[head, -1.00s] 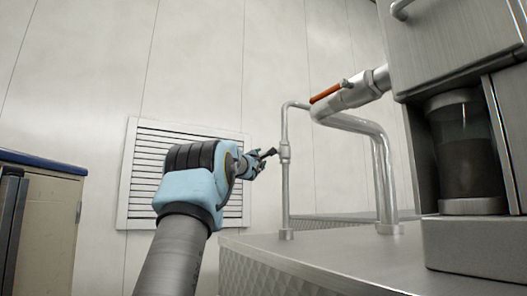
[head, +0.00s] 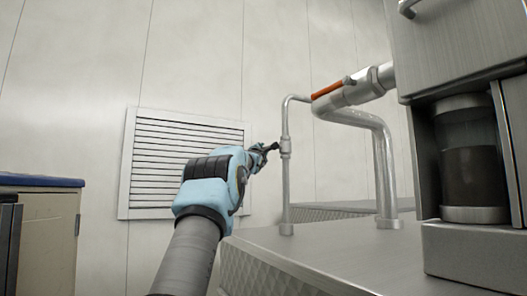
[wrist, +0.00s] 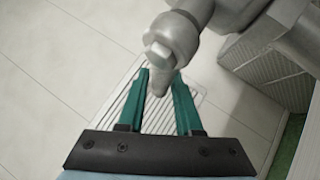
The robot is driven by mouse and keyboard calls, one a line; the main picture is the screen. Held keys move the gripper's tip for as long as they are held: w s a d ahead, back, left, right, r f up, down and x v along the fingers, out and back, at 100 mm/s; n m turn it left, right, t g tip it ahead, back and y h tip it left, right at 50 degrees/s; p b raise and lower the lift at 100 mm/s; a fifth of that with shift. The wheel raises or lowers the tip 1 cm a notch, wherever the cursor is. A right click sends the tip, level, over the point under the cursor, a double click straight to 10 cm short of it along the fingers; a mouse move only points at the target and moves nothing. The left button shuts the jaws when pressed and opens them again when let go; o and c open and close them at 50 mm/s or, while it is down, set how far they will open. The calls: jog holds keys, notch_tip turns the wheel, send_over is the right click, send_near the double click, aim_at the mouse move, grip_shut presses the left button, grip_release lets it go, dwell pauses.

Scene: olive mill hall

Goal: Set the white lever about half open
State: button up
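No plainly white lever shows in the head view. A valve fitting (head: 285,147) sits on the thin upright pipe (head: 285,190), and my gripper (head: 268,148) is just left of it. In the wrist view a pale grey fitting (wrist: 181,32) has a lighter blunt handle end (wrist: 158,50), which may be the white lever. My gripper (wrist: 160,78), with green fingers, is open. A tapered grey part below the handle end shows between the fingertips, with gaps on both sides. I cannot tell whether anything touches. The lever's angle is unclear.
An orange-red lever (head: 328,91) is on the thick pipe (head: 368,84), up and right. A metal machine (head: 465,45) stands at right above a steel platform (head: 330,252). A louvred vent (head: 160,150) is on the wall behind, and a blue-topped cabinet (head: 45,230) stands at left.

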grip_shut()
dwell(1.0)
